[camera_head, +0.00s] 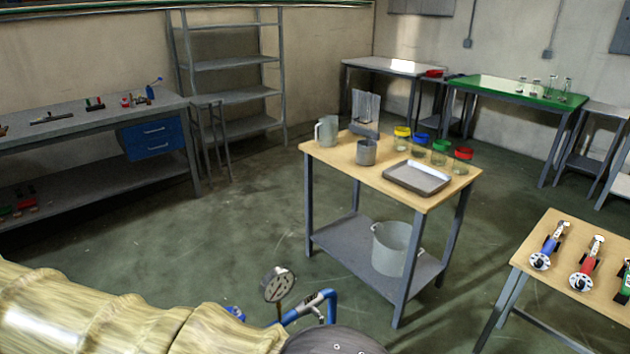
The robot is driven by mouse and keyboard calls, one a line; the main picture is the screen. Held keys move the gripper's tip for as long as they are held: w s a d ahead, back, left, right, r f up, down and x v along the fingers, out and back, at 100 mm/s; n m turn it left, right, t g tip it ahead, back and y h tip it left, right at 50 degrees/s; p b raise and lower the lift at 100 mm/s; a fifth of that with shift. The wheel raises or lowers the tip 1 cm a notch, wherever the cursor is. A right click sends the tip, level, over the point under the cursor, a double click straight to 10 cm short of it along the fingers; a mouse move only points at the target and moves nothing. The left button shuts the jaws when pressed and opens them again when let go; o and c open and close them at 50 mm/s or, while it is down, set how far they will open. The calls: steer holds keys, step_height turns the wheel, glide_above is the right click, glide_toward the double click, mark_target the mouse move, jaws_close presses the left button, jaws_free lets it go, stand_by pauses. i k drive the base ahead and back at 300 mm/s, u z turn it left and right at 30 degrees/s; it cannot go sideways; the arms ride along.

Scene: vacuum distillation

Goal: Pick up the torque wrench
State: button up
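A long, thin dark tool (52,117) lies on the grey workbench (100,120) at the far left. It may be the torque wrench, but it is too small to tell for sure. Several other small items, with red, green and blue parts, lie on the same bench to its right. My gripper is not in view.
A wooden-topped cart (335,155) stands mid-room with jars, a tray and a bucket. A pressure gauge (278,285), blue piping (312,306) and a large tan ribbed body (90,310) fill the lower foreground. A metal shelf (235,96) stands behind. Floor between bench and cart is clear.

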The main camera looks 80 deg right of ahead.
mark_target(562, 226)
steer(key=z, duration=4.1)
steer(key=k, duration=1.3)
steer(key=z, duration=0.75)
steer(key=i, duration=1.9)
steer(key=u, duration=1.15)
steer(key=i, duration=0.5)
steer(key=u, duration=0.45)
